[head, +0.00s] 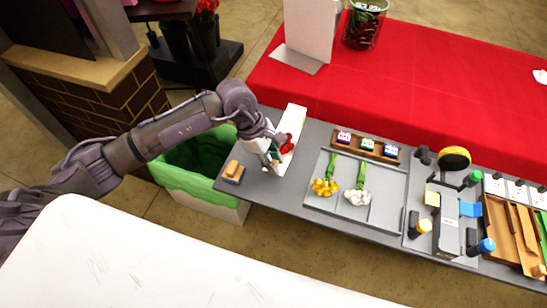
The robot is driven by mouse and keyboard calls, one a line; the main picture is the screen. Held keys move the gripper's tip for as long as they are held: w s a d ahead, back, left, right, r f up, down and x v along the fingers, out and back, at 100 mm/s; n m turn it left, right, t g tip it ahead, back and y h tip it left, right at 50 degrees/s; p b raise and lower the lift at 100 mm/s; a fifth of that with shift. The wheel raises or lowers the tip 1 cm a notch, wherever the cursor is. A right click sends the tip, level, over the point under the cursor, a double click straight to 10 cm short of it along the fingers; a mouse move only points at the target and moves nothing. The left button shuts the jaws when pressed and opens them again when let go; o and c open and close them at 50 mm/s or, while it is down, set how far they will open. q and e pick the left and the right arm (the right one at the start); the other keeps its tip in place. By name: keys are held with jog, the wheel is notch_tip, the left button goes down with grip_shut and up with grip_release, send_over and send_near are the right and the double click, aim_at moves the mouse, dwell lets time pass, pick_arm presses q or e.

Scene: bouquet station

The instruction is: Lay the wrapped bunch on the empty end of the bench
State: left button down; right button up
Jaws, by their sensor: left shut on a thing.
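My left gripper (271,157) is over the left end of the grey bench (315,135), shut on what looks like the wrapped bunch. Red blooms (286,143) show just right of the fingers, with pale wrapping partly hidden by the gripper. A long white piece (295,118) lies under or behind the bunch; I cannot tell if it is part of the wrap. I cannot tell whether the bunch touches the bench. My right gripper is not in view.
A small wooden-topped block (233,172) sits at the bench's left corner. Right of the gripper is a tray (385,206) with yellow flowers (325,187) and white flowers (357,197). A green-lined bin (190,180) stands below the left end. A red-covered table (420,75) runs behind.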

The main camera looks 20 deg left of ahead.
pick_arm(q)
jog(key=shift+d+f+b, duration=0.1)
jog(key=shift+f+b, duration=0.55)
jog(key=shift+f, duration=0.6)
notch_tip(320, 180, down, 4)
jog(key=b, duration=0.3)
jog(key=shift+f, duration=0.15)
jog(key=shift+f+b, duration=0.6)
jog(key=shift+b, duration=0.25)
jog(key=shift+f+b, duration=0.2)
jog(key=shift+b, duration=0.55)
